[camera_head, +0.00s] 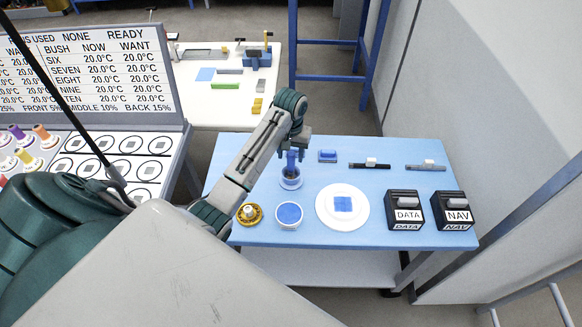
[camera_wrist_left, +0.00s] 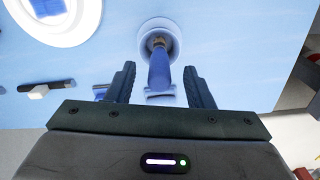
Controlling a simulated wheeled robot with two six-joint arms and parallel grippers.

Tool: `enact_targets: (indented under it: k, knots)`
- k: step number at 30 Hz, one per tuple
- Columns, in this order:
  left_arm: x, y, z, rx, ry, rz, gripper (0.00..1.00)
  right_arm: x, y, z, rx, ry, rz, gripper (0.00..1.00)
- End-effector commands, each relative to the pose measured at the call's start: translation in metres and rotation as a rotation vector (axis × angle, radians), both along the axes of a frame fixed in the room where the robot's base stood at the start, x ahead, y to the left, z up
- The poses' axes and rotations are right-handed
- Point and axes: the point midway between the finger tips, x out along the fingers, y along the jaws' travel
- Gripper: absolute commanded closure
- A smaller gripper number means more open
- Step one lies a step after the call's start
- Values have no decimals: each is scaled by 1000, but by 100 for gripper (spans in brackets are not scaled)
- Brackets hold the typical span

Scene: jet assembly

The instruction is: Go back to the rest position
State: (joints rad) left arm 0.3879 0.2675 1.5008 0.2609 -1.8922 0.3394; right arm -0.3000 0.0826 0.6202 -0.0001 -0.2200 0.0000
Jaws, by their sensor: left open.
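My left gripper (camera_head: 293,146) hangs over the blue table (camera_head: 390,165), its arm reaching in from the left. In the left wrist view the gripper (camera_wrist_left: 158,85) is open, its two dark fingers apart. In the wrist view the blue handle (camera_wrist_left: 160,72) shows between the fingers, with a visible gap on each side. My right gripper is not in view.
A label board (camera_head: 90,70) stands left.

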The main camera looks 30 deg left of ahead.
Motion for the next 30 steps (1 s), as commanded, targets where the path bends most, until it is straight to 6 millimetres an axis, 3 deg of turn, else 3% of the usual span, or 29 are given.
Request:
enact_targets:
  k: [3,9,16,20,23,30]
  knots:
    - [1,0,21,0,-4,0,52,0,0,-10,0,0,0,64]
    - [0,0,47,0,0,1,52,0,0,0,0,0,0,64]
    - [0,0,50,0,1,0,52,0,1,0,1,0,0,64]
    - [-10,-4,41,6,-6,-16,52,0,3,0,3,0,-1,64]
    - [-33,-14,23,17,-23,-56,52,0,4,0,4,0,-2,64]
    - [-123,-45,-18,60,-107,-199,52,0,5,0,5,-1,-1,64]
